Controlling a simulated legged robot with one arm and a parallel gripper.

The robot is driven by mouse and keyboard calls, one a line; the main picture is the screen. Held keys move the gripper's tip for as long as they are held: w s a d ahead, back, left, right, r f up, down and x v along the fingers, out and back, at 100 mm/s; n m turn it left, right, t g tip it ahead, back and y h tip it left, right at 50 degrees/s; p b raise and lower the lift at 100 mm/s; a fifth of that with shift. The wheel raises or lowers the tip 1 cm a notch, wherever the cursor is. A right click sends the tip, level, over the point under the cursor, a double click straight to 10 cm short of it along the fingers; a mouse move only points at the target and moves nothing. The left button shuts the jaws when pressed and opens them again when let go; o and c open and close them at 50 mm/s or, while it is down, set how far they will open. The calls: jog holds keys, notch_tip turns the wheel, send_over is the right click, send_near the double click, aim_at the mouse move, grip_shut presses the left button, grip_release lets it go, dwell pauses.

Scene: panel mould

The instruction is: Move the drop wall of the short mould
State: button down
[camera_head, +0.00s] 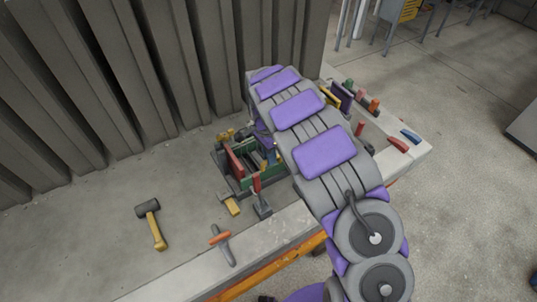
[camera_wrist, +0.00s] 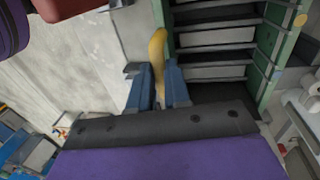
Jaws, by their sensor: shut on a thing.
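The green-sided mould (camera_head: 240,183) stands on the bench under my arm, and part of it is hidden in the head view. In the wrist view, its green side wall (camera_wrist: 284,45) and several dark and pale cross plates fill the upper right. My gripper (camera_wrist: 157,76) shows two blue fingers shut on a yellow handle (camera_wrist: 157,46) beside the mould's left edge. What the handle is fixed to is hidden, so I cannot tell whether it belongs to the drop wall. In the head view my arm hides most of the gripper.
A black-headed mallet with a yellow handle (camera_head: 154,230) and an orange-handled tool (camera_head: 222,243) lie on the concrete bench (camera_head: 110,240). Red-handled (camera_head: 398,145) and blue-handled (camera_head: 411,136) tools lie at the right end. A ribbed wall (camera_head: 130,75) stands behind. The bench's left part is mostly clear.

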jog(key=s+d+f+t+y+b, duration=0.1)
jog(key=s+d+t+y, duration=0.2)
jog(key=s+d+t, duration=0.1)
jog(key=shift+s+f, duration=0.3)
jog(key=shift+s, duration=0.55)
dwell(0.3)
jog(key=shift+s+f, duration=0.15)
dwell(0.5)
jog(key=c, duration=1.1)
grip_release()
jog(key=shift+d, duration=0.2)
